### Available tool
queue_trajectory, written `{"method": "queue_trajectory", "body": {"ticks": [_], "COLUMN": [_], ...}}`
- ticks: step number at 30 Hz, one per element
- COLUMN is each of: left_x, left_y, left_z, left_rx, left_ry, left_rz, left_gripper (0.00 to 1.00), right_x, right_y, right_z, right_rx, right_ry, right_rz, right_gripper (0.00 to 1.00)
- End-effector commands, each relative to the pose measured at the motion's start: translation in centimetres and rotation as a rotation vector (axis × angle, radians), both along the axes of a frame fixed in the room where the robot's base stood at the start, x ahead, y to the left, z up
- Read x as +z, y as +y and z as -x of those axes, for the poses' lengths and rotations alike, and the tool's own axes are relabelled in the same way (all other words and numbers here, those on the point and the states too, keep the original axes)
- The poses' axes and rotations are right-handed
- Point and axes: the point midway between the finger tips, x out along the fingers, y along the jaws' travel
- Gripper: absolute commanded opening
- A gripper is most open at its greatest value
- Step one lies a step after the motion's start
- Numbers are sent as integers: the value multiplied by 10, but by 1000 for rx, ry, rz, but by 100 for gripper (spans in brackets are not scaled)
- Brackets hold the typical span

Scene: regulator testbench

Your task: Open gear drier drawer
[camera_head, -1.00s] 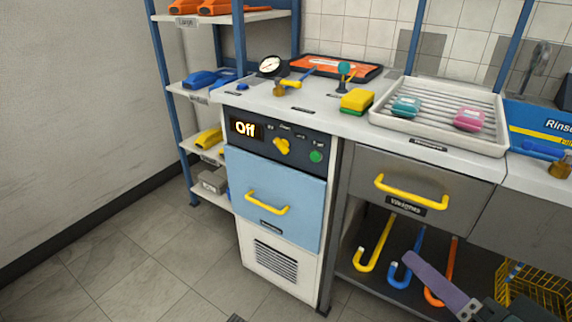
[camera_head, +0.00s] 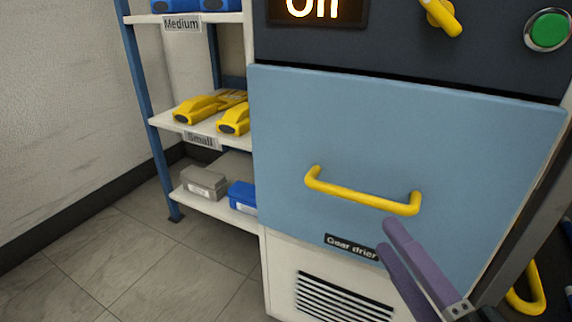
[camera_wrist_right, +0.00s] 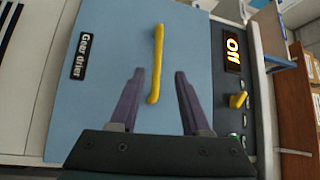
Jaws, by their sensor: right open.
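The gear drier drawer (camera_head: 400,130) has a light blue front and is shut, with a black "Gear drier" label (camera_head: 351,247) under its handle. Its yellow bar handle (camera_head: 362,196) runs across the front. My right gripper (camera_head: 388,236) is open and empty, just below the right end of the handle in the head view. In the right wrist view, the handle (camera_wrist_right: 157,62) stands upright in the picture, and its near end lies between the two purple fingers (camera_wrist_right: 156,75) of my gripper. I cannot tell whether they touch it. My left gripper is not in view.
A control panel above the drawer has an "Off" display (camera_head: 318,10), a yellow knob (camera_head: 441,15) and a green button (camera_head: 548,30). A shelf rack (camera_head: 150,130) with yellow tools stands at left. The floor (camera_head: 130,260) at lower left is clear.

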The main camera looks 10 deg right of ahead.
Motion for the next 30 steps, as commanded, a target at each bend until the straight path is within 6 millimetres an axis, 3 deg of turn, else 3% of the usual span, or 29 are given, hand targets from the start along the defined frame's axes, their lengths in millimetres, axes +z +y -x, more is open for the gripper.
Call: {"method": "queue_trajectory", "body": {"ticks": [5,18,30], "left_x": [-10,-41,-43], "left_y": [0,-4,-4], "left_z": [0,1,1], "left_rx": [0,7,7], "left_ry": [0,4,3], "left_rz": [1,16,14], "left_gripper": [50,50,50], "right_x": [-4,6,11], "right_y": [2,17,20], "right_z": [-10,-84,-96], "right_rx": [3,2,2], "right_ry": [-12,-10,-7], "right_rz": [-12,-11,-10], "right_gripper": [47,47,47]}}
